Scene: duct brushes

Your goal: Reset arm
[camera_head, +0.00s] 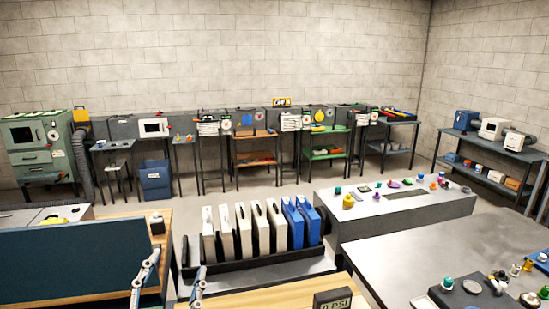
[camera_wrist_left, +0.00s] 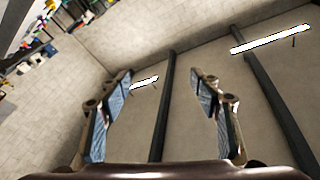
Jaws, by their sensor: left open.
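My left gripper (camera_head: 173,262) rises from the bottom edge of the head view, left of centre, with its two fingers spread apart. In the left wrist view the same gripper (camera_wrist_left: 163,80) shows its two blue-padded fingers wide apart with nothing between them. That view is tilted and looks past the fingers to the ceiling, dark beams and lit lamps. My right gripper is in neither view. No duct brush can be made out for certain.
A dark rack (camera_head: 265,259) holds several upright white and blue cases ahead. A dark blue panel (camera_head: 70,262) stands at left. A grey bench (camera_head: 400,218) with small coloured items is at right, and a nearer grey table (camera_head: 430,262) is at lower right. Workbenches line the back wall.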

